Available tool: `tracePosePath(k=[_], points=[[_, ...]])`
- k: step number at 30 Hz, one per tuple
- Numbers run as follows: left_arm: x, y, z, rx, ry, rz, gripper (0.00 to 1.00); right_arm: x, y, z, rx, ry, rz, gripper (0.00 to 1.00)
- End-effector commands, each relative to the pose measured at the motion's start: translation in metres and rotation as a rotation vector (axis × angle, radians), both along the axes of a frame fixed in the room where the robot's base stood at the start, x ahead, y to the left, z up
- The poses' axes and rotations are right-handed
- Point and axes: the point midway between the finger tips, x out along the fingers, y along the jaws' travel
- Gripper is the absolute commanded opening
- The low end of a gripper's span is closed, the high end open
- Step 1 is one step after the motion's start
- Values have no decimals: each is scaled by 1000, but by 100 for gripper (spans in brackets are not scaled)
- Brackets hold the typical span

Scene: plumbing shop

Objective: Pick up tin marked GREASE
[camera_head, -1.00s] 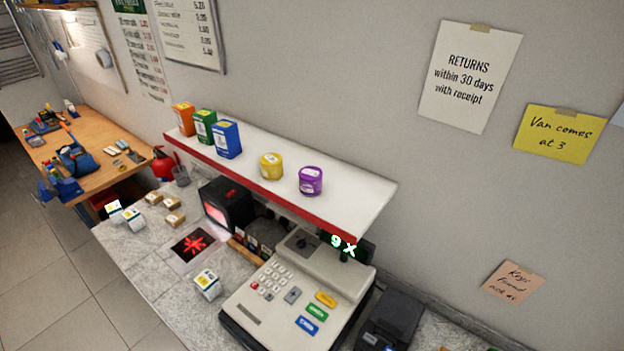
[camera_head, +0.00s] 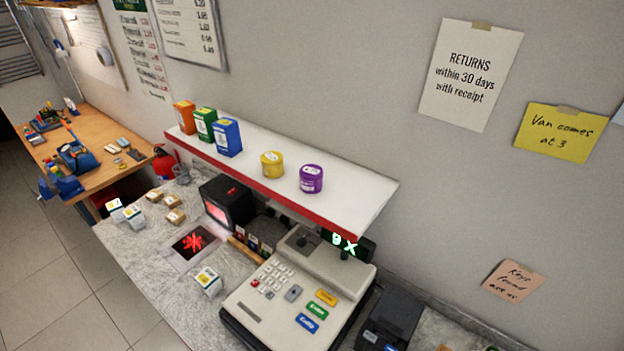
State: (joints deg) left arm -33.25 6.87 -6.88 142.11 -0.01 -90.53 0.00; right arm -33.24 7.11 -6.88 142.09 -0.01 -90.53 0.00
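Two round tins stand on the white shelf (camera_head: 352,196) with the red front edge: a yellow tin (camera_head: 272,164) and, to its right, a purple tin (camera_head: 311,179). Both have pale labels, but the print is too small to read, so I cannot tell which is marked GREASE. Left of them on the shelf stand an orange box (camera_head: 185,117), a green box (camera_head: 205,124) and a blue box (camera_head: 227,138). Neither of my grippers shows in the head view.
Below the shelf, the counter (camera_head: 150,255) holds a cash register (camera_head: 290,300), a dark scanner with a lit red window (camera_head: 226,204), a black device (camera_head: 392,320) and several small boxes. A workbench (camera_head: 95,150) with tools stands at the far left. The shelf's right end is bare.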

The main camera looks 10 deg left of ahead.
Motion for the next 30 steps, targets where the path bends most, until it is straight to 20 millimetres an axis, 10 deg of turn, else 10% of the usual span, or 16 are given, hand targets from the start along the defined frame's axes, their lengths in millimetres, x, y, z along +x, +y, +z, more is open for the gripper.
tracePosePath(k=[30], points=[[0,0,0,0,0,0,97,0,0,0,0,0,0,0]])
